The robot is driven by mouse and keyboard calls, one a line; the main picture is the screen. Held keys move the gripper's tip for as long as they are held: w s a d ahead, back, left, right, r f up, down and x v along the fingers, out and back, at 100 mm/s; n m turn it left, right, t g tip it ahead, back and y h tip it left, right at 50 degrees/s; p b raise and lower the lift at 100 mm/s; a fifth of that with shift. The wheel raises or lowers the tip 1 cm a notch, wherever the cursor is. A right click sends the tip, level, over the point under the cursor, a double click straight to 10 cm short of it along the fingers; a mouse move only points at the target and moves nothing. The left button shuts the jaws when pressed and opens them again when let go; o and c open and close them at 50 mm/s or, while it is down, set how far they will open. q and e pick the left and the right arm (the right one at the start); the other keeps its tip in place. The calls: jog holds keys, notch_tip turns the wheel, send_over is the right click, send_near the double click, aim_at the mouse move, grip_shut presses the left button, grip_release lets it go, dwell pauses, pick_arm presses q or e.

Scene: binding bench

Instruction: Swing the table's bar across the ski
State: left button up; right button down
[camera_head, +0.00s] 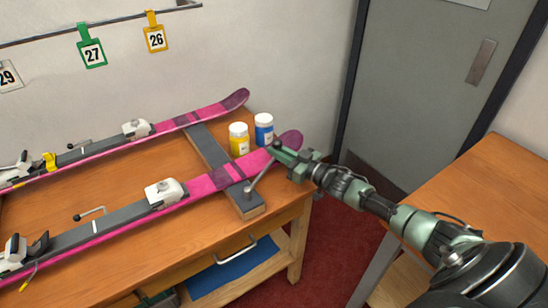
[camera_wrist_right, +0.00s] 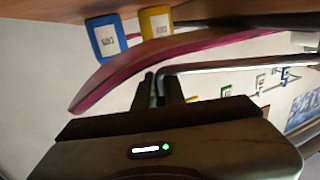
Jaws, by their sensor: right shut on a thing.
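Two pink and grey skis lie on the wooden table: the near ski (camera_head: 205,184) and the far ski (camera_head: 215,109). Near the front ends they rest on a dark grey crosspiece (camera_head: 210,150). A thin metal bar (camera_head: 262,174) rises from a dark foot at the crosspiece's near end and slants over the near ski's edge toward its tip. My right gripper (camera_head: 283,154) is shut on the bar's upper end, above the near ski's tip. In the right wrist view the bar (camera_wrist_right: 230,67) runs right from between the fingers (camera_wrist_right: 167,88). My left gripper is out of view.
A yellow jar (camera_head: 239,140) and a blue jar (camera_head: 264,130) stand just behind the near ski's tip, close to my right gripper. Numbered tags, including a green one (camera_head: 92,47), hang on the wall rail. Another table (camera_head: 480,190) stands at right.

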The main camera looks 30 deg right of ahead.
jog(key=shift+w+r+n+y, duration=0.3)
jog(key=shift+w+r+y, duration=0.1)
jog(key=shift+w+r, duration=0.1)
jog(key=c, duration=1.4)
grip_release()
jog(key=shift+f, duration=0.1)
jog(key=shift+s+a, duration=0.2)
jog(key=shift+a, duration=0.05)
jog(key=shift+s+d+f, duration=0.2)
jog(key=shift+s+d, duration=0.05)
jog(key=shift+s, duration=0.05)
jog(key=shift+r+v, duration=0.15)
jog(key=shift+v, duration=1.6)
jog(key=shift+r+v, duration=0.15)
jog(key=shift+v, duration=1.65)
jog(key=shift+a, duration=0.15)
